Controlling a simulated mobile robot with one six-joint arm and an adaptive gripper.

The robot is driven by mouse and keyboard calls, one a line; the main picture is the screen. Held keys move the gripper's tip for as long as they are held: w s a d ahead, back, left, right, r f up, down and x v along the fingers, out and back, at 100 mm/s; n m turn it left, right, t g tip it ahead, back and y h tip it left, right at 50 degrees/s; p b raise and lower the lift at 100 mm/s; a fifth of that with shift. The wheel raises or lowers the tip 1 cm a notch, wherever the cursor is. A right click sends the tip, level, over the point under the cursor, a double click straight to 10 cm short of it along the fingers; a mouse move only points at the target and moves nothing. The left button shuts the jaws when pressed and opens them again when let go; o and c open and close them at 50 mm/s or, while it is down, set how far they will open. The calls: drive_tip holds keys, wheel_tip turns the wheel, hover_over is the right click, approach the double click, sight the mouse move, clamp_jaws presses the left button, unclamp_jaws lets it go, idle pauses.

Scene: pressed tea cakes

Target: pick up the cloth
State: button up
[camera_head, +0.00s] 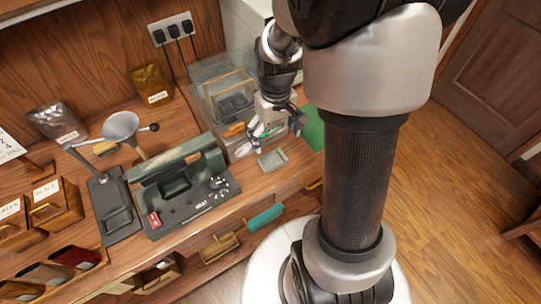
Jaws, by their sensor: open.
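A teal piece that looks like a folded cloth (265,217) hangs at the front edge of the wooden counter, beside a brass drawer handle. My gripper (272,136) is above the counter at the back right, up and away from the teal cloth. Its fingers are apart, and I see nothing held between them. A small grey tray (273,160) lies just below and in front of my gripper. Part of my arm hides the counter's right end.
A dark green sealing machine (186,187) stands left of my gripper. A clear bin (228,105) is close behind it. A green flat piece (313,128) lies at the right. Drawers and a brass handle (219,249) project at the front. Wooden floor lies open at right.

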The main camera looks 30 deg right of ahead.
drive_tip(key=b, duration=0.2)
hover_over(273, 158)
drive_tip(key=f, duration=0.5)
drive_tip(key=shift+w+d, duration=0.1)
drive_tip(key=shift+d, duration=0.15)
drive_tip(key=shift+a+f+b, duration=0.2)
drive_tip(key=shift+f+b, duration=0.85)
drive_tip(key=shift+f, duration=1.65)
drive_tip(key=shift+s+r, duration=0.1)
drive_tip(key=shift+s, duration=0.1)
drive_tip(key=shift+c, duration=0.2)
drive_tip(key=c, duration=0.9)
wheel_tip(273, 158, up, 20)
drive_tip(key=p, duration=0.7)
